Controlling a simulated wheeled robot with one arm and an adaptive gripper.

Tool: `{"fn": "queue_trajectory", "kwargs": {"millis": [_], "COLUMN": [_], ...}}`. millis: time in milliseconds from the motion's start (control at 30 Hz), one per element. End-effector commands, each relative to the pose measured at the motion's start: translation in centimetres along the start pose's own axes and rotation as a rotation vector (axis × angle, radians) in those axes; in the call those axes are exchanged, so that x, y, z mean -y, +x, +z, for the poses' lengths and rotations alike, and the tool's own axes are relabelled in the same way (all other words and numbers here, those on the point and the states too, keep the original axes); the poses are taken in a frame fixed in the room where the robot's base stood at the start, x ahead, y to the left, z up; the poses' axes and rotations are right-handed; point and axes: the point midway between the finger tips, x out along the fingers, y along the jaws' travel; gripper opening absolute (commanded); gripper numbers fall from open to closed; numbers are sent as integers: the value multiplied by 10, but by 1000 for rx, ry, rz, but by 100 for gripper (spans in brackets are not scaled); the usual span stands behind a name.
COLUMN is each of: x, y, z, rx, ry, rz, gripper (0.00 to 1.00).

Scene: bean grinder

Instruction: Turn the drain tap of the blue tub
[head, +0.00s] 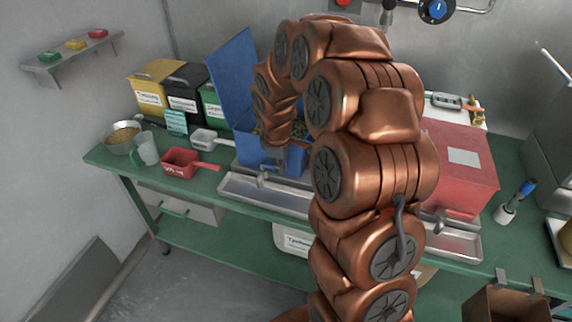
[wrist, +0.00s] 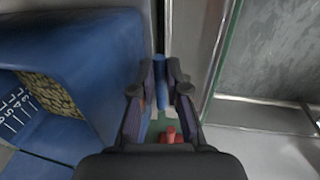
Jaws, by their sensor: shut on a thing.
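The blue tub (head: 252,152) stands on the green bench with its blue lid (head: 232,80) raised. Its side fills the left of the wrist view (wrist: 95,60), where a patch of beans and a white scale show. My gripper (wrist: 160,80) is at the tub's front, with its fingers shut on a narrow blue piece (wrist: 161,92), which looks like the handle of the drain tap. In the head view my arm covers much of the tub's right side, and the grip itself is hard to make out.
A metal tray (head: 235,190) lies below the tub's front. A red scoop (head: 180,163), a white scoop (head: 205,138) and a clear jug (head: 146,150) stand to the left. A red tub (head: 465,165) is to the right, partly behind my arm. The floor in front is clear.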

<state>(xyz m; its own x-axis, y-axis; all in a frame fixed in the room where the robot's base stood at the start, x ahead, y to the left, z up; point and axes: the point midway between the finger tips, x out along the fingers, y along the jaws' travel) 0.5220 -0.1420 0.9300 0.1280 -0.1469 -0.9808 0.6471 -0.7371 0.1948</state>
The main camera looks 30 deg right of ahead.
Motion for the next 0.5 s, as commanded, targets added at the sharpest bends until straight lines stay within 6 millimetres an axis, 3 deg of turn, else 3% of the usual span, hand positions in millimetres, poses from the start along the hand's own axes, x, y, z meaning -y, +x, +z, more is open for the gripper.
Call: {"fn": "queue_trajectory", "kwargs": {"millis": [100, 133, 333, 500], "x": [-1, -1, -1, -1], "y": [0, 0, 0, 0], "z": [0, 0, 0, 1], "rx": [-2, -2, -1, -1], "ry": [-1, -1, 2, 3], "rz": [3, 3, 2, 1], "gripper": [0, 16, 37, 39]}}
